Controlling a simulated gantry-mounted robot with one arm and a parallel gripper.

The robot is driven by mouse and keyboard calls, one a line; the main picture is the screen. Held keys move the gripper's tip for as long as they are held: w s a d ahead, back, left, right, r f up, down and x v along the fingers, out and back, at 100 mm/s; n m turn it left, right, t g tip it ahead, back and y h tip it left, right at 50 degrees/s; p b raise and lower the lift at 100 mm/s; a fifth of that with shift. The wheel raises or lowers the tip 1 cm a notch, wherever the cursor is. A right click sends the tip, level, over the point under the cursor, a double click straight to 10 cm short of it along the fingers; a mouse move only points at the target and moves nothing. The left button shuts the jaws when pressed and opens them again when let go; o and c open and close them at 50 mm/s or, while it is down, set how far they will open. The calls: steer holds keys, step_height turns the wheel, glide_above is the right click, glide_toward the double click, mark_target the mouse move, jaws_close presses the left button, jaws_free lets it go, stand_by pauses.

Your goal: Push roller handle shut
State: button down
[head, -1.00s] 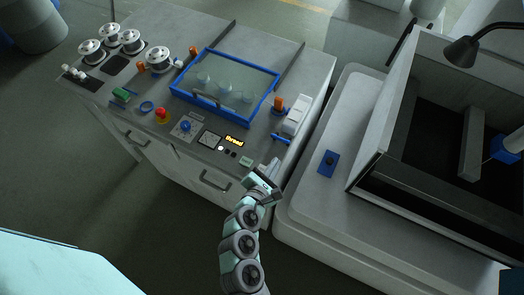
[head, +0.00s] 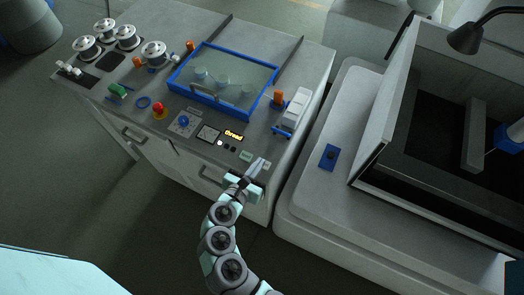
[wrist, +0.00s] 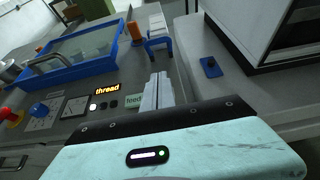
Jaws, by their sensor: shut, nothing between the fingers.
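A blue bar handle (head: 282,132) sits at the front of a white block (head: 297,108) on the right end of the machine top; I take it to be the roller handle. In the wrist view the blue handle (wrist: 158,43) looks like a bracket standing out from the white block (wrist: 156,22). I cannot tell how far open it is. My gripper (head: 264,163) is shut and empty over the front right edge of the machine top, in front of the handle and apart from it. In the wrist view its fingertips (wrist: 163,76) point toward the handle.
A blue-framed clear lid (head: 222,83) lies left of the handle, with an orange roller (head: 278,97) between. The lit "thread" display (head: 234,135) and a red button (head: 158,110) are further left. An open-fronted tank (head: 400,150) stands right, across a gap.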

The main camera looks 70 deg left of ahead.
mark_target(281, 132)
steer(key=p+x, duration=0.1)
steer(key=x, duration=0.6)
steer(key=shift+w+a, duration=0.15)
steer(key=w+a, duration=0.1)
steer(key=w+a+p, duration=0.1)
steer(key=shift+w+a+r+p, duration=0.1)
steer(key=shift+a+r+p, duration=0.2)
steer(key=shift+r, duration=0.1)
steer(key=shift+w+a+r, duration=0.1)
steer(key=shift+w+a, duration=0.2)
steer(key=shift+a, duration=0.05)
steer(key=shift+r, duration=0.15)
steer(key=shift+w+a+r+p, duration=0.15)
steer(key=shift+w+a+p, duration=0.05)
steer(key=shift+p, duration=0.2)
